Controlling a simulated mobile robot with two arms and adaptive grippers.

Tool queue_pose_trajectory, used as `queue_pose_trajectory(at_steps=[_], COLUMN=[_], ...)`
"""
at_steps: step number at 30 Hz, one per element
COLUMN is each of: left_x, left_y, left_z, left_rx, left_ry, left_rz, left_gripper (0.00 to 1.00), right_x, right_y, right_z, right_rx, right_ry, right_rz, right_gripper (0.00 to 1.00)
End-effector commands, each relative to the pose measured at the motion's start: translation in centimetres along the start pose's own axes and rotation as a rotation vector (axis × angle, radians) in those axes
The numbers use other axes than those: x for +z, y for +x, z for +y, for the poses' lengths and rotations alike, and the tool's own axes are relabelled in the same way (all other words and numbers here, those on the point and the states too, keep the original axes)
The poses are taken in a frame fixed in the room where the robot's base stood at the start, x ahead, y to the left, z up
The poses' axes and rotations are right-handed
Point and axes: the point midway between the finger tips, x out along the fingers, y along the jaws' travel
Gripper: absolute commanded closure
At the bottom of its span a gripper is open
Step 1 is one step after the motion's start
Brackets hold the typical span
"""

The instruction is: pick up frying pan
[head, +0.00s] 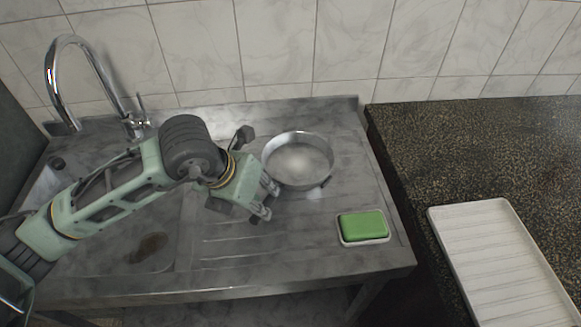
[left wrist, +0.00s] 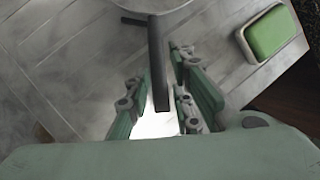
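The frying pan (head: 298,160) is a round, shiny metal pan on the ridged drainboard, right of the sink basin. Its dark straight handle (left wrist: 157,62) shows in the left wrist view, with a short crossbar near the pan's rim. In the head view the handle is mostly hidden by my left gripper (head: 267,199). My left gripper is open, with its fingers on either side of the handle. The right finger looks close to the handle, but I cannot tell whether they touch. My right gripper is in neither view.
A green sponge (head: 364,226) sits in a white dish near the drainboard's front right. A chrome faucet (head: 60,85) stands at the back left. A white ribbed tray (head: 500,262) lies on the dark speckled counter (head: 470,150) at right. A tiled wall closes the back.

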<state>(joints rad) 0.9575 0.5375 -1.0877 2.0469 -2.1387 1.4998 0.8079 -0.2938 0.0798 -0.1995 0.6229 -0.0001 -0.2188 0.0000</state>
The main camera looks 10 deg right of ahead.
Motion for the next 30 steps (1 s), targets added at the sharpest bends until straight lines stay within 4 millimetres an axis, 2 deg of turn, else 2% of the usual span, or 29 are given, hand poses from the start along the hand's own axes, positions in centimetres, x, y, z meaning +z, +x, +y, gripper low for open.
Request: queue_pose_trajectory(at_steps=[5,7,11,18,25,30], left_x=[0.6,0.5,0.6,0.5,0.5,0.5], left_y=[2.2,3.5,4.6,4.8,4.8,4.8], left_z=[0.0,0.1,0.1,0.1,0.1,0.2], left_rx=[0.000,0.000,-0.001,0.000,0.000,0.001], left_ry=[-0.002,-0.003,0.000,0.000,0.000,-0.001], left_rz=[0.004,0.004,0.000,-0.001,-0.001,-0.001], left_gripper=[0.79,0.79,0.79,0.79,0.99,1.00], right_x=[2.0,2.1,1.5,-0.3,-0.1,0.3], right_y=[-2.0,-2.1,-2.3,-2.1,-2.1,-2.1], right_z=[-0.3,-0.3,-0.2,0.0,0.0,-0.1], right_rx=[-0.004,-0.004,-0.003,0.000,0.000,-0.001], right_ry=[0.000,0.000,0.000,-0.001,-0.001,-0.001], right_rz=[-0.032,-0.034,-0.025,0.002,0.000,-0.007], right_gripper=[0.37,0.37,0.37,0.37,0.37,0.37])
